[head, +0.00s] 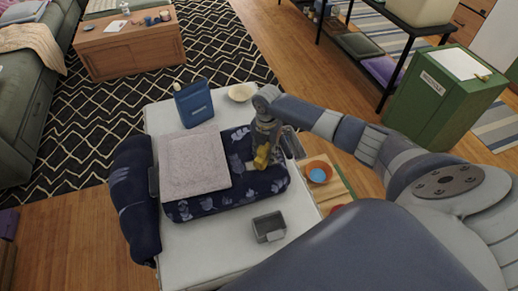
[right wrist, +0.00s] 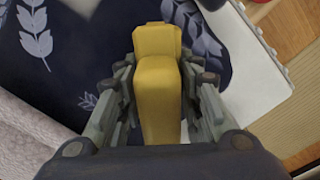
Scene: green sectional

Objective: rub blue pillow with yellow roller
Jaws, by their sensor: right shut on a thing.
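The dark blue pillow (head: 252,187) with a pale leaf pattern lies on the white table (head: 190,255). It also shows in the right wrist view (right wrist: 65,70). A light beige folded cloth or cushion (head: 193,163) covers its left part. My right gripper (head: 264,150) is shut on the yellow roller (head: 261,158), over the right part of the pillow. In the right wrist view the roller (right wrist: 160,85) sits upright between the fingers, with the pillow behind it. I cannot tell whether the roller touches the pillow. My left gripper is not in view.
A blue pouch (head: 195,103) and a cream bowl (head: 241,92) stand behind the pillow. A grey bin (head: 268,227) is in front. A green box (head: 440,100) stands beyond.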

